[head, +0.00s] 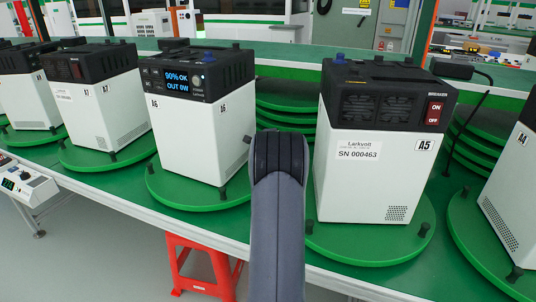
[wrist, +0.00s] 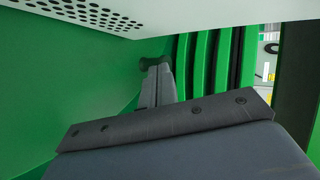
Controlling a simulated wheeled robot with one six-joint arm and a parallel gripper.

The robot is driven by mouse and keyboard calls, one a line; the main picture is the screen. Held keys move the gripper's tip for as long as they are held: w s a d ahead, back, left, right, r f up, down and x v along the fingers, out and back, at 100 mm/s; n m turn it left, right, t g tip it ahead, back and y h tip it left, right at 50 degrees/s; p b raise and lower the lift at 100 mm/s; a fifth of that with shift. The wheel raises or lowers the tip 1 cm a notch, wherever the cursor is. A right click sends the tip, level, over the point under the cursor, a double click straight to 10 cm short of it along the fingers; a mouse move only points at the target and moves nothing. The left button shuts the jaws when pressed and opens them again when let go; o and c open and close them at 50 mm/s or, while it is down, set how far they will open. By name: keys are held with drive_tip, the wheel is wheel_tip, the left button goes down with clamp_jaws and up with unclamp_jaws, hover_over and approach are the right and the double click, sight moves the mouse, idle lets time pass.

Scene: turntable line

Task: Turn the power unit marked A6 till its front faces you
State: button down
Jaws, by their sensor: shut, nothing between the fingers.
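The power unit A6 (head: 217,130) is white with a black top. Its lit display (head: 178,84) reads 90% OK, OUT 0W, and faces forward and left; the right side is turned partly towards me. It stands on a green turntable (head: 190,200) with dark pegs at its rim. In the wrist view, a perforated white panel (wrist: 85,12), apparently A6's side, is at the top. My gripper (wrist: 157,85) is shut and empty, its tips close to a dark peg (wrist: 150,61); contact is unclear.
Unit A5 (head: 368,165) stands close on the right on its own turntable (head: 375,245). A7 (head: 100,115) is on the left. Stacked green discs (head: 285,103) stand behind the gap. A red stool (head: 205,262) is below the table edge.

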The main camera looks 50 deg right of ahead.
drive_tip(key=shift+w+d, duration=0.25)
drive_tip(key=shift+n+y+b, duration=0.3)
